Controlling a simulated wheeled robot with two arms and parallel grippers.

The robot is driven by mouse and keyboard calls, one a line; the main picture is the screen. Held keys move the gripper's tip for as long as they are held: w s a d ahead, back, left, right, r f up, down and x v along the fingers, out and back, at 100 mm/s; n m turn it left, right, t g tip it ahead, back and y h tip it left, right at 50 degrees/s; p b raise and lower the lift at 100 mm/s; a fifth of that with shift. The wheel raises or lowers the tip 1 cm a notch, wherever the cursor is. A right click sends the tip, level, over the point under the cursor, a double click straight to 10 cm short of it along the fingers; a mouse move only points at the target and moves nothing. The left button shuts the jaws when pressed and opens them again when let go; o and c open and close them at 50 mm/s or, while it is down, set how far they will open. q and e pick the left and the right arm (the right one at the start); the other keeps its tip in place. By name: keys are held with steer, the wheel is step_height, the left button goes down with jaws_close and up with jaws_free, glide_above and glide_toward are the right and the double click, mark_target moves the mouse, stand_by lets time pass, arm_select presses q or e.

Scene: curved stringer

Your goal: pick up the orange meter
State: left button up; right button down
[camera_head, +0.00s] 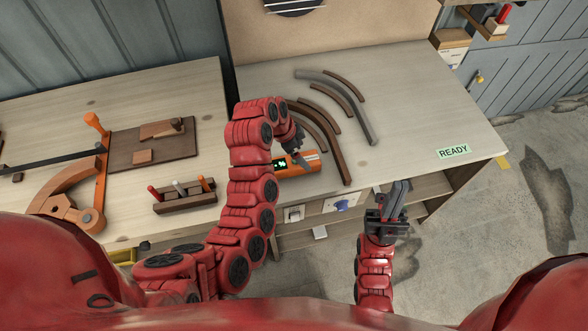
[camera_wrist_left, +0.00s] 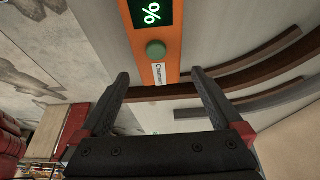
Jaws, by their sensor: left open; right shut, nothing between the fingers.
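The orange meter (camera_head: 297,164) lies on the workbench near its front edge, with a dark display showing green characters. In the left wrist view the orange meter (camera_wrist_left: 171,45) shows its "%" display, a green round button and a white label. My left gripper (camera_head: 302,156) is over the meter in the head view. In the wrist view my left gripper (camera_wrist_left: 160,85) is open, with the meter's labelled end between and beyond its fingertips; I cannot tell whether they touch. My right gripper (camera_head: 398,192) is shut and empty, off the bench's front edge.
Several curved wooden strips (camera_head: 345,105) lie just behind and right of the meter. A green READY label (camera_head: 453,151) is on the clear right part of the bench. A tool rack (camera_head: 184,195) and an orange-handled clamp tool (camera_head: 95,180) are at left.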

mark_target(306, 159)
arm_select(q)
steer(key=shift+d+f+p, duration=0.15)
steer(key=shift+f+p, duration=0.15)
steer(key=shift+p, duration=0.2)
steer(key=p+x, duration=0.2)
steer(key=x, duration=0.1)
steer(key=shift+s, duration=0.15)
steer(key=shift+x, duration=0.85)
steer(key=shift+c, duration=0.2)
steer(key=c, duration=1.2)
